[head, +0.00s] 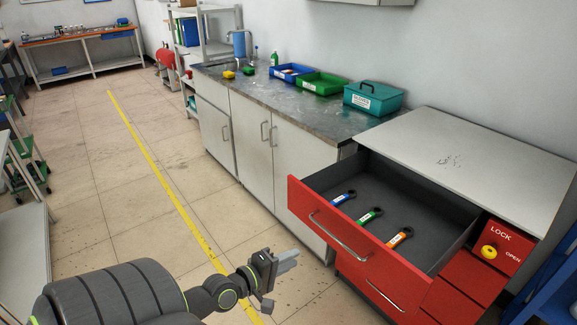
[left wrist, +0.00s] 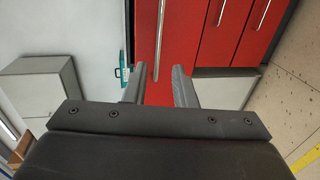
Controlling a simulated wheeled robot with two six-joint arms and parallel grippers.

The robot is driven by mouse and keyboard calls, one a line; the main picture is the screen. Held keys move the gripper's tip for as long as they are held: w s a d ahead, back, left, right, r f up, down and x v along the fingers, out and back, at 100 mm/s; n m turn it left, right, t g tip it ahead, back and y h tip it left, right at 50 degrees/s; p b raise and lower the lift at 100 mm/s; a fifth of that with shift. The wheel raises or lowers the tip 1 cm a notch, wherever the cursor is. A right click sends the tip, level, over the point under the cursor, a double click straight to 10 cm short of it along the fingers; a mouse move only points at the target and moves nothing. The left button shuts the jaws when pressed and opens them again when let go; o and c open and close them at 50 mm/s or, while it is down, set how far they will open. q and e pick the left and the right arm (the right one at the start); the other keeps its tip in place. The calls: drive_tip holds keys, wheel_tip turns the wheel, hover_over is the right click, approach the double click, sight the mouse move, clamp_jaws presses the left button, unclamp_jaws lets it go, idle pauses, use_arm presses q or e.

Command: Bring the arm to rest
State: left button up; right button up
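My left gripper (head: 287,260) is in front of the red cabinet, to the left of its open drawer and above the floor. In the left wrist view its two fingers (left wrist: 159,80) stand apart with nothing between them. The red drawer (head: 337,232) is pulled out, with its handle on the front. It holds three dark tools, one with a blue band (head: 343,199), one with a green band (head: 370,216) and one with an orange band (head: 400,238). My right gripper is not in view.
A red lock panel with a yellow knob (head: 489,252) is right of the drawer. A grey counter (head: 300,112) at the back carries a blue tray (head: 290,72), a green tray (head: 321,83) and a teal box (head: 374,98).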

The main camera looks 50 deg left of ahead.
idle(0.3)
use_arm(q)
drive_tip(key=s+a+f+m+g+y, duration=0.25)
drive_tip(key=s+f, duration=0.25)
drive_tip(key=f, duration=0.8)
drive_tip(key=s+a+f+m+g+y, duration=0.1)
drive_tip(key=s+f+m+g, duration=0.35)
drive_tip(key=f, duration=0.85)
drive_tip(key=s+d+f+m+g, duration=0.3)
drive_tip(key=s+d+f+m, duration=0.2)
drive_tip(key=s+f, duration=0.4)
drive_tip(key=s+d+f+m+g+h, duration=0.1)
drive_tip(key=s+d+f+m+g, duration=0.3)
drive_tip(key=s+d+f, duration=0.4)
drive_tip(key=s, duration=0.6)
drive_tip(key=shift+s+f+m+g, duration=0.25)
drive_tip(key=shift+f+m+g, duration=0.05)
drive_tip(key=shift+f+m, duration=0.1)
